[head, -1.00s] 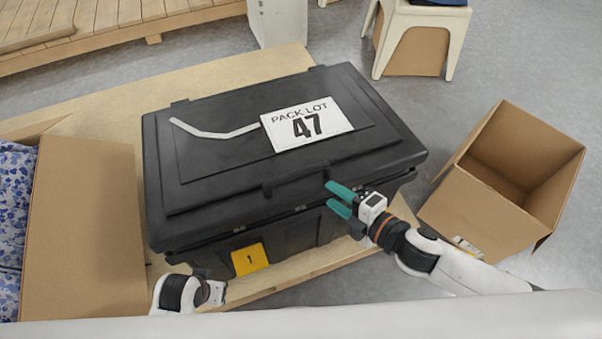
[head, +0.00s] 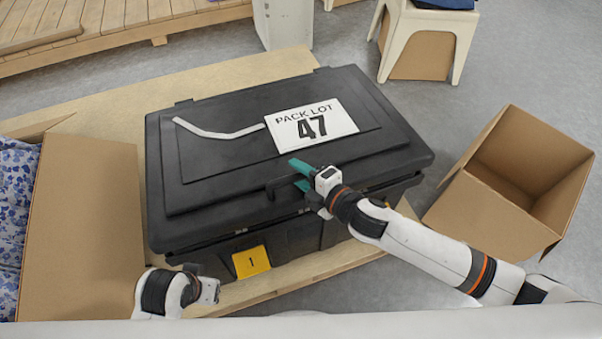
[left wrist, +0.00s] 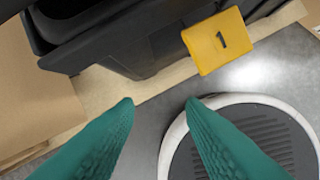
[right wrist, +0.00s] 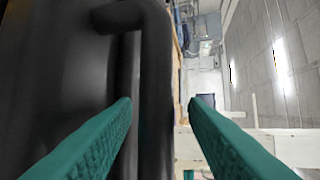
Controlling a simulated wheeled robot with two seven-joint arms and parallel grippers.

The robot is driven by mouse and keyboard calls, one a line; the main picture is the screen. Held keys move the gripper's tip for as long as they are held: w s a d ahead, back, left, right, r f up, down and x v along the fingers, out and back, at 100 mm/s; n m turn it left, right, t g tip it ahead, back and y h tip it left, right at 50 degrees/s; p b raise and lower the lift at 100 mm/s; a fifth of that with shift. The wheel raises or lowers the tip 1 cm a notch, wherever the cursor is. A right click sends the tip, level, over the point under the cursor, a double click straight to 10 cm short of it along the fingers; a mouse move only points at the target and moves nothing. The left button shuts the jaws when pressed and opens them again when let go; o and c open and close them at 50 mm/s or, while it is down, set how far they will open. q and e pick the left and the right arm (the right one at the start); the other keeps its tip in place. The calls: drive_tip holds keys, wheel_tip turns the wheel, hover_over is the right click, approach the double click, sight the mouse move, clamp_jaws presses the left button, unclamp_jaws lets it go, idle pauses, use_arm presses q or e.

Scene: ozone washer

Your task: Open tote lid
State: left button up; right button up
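The black tote (head: 210,235) stands on a wooden platform with its lid (head: 225,160) down. A handle (head: 283,188) is at the lid's front edge. My right gripper (head: 298,174) is at the right part of this handle, with teal fingers apart. In the right wrist view a dark bar of the handle (right wrist: 156,85) shows between the open fingertips; contact cannot be told. My left gripper (left wrist: 160,102) is open and empty, low in front of the tote's left front corner; its fingers are hidden in the head view.
A cardboard box (head: 85,230) with blue floral cloth stands left of the tote. An open empty cardboard box (head: 500,205) stands right. A white stool (head: 420,40) is at the back right.

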drive_tip(key=shift+c, duration=0.6)
clamp_jaws()
drive_tip(key=shift+r, duration=0.1)
drive_tip(key=shift+w, duration=0.1)
